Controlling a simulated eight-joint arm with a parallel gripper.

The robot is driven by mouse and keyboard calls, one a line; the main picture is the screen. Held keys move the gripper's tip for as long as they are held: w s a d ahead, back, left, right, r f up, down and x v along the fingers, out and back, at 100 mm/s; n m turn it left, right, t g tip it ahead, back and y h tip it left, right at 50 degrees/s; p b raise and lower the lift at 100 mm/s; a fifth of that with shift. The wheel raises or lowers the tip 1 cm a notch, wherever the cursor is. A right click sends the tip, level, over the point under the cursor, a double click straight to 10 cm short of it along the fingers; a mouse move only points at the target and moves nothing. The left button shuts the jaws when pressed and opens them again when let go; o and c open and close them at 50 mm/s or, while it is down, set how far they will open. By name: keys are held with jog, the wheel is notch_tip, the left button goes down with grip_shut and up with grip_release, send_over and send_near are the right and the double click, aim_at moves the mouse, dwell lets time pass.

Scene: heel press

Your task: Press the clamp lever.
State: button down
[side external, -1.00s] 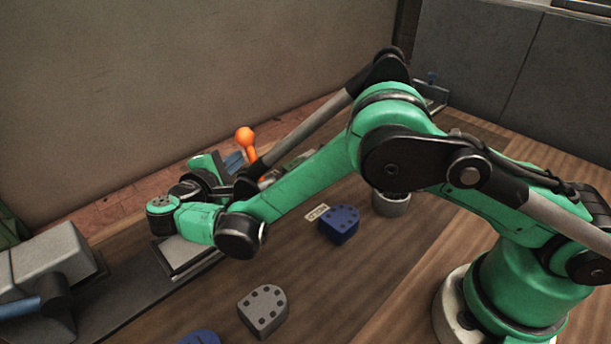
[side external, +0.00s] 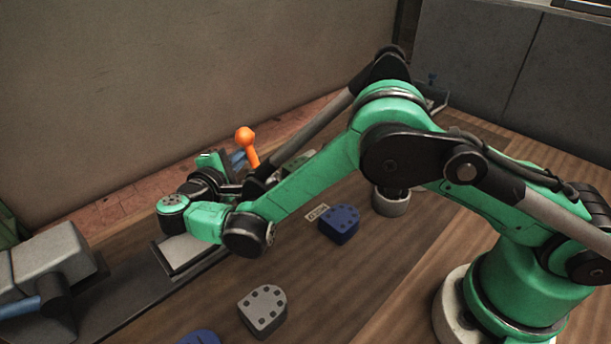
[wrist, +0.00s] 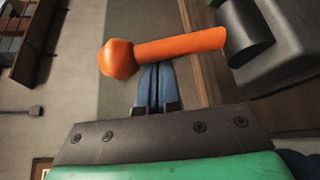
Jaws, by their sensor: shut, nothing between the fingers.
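The clamp lever (side external: 247,146) is an orange rod with a ball knob, standing upright behind my forearm in the side view. In the wrist view the orange lever (wrist: 165,47) crosses just past the fingertips, with its knob to the left. My gripper (wrist: 155,75) has its two blue fingers together, with nothing between them. The fingertips seem to meet the lever's edge in the wrist view; I cannot tell whether they touch it. In the side view the fingers show only as a small blue part (side external: 238,158) beside the lever, and the lever's base is hidden by my arm.
A blue heel-shaped block (side external: 340,224) and a grey one (side external: 263,311) lie on the wooden table. A grey machine block (side external: 52,262) stands at the left. A round grey cup (side external: 391,202) stands near my arm. The table between the blocks and my base is clear.

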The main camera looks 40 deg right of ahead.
aim_at(256, 169)
jog(key=shift+s+r+m, duration=0.15)
jog(key=shift+s+m, duration=0.1)
jog(key=shift+m, duration=0.15)
jog(key=s+m+h, duration=0.1)
jog(key=s+m+t+h, duration=0.1)
jog(key=m, duration=0.1)
jog(key=shift+s+r+t, duration=0.15)
jog(key=shift+r+t, duration=0.15)
jog(key=shift+s+f, duration=0.1)
jog(key=shift+s, duration=1.15)
jog(key=v, duration=0.3)
jog(key=f+v, duration=0.1)
jog(key=v, duration=0.6)
jog(key=shift+f, duration=0.35)
jog(key=shift+w, duration=0.25)
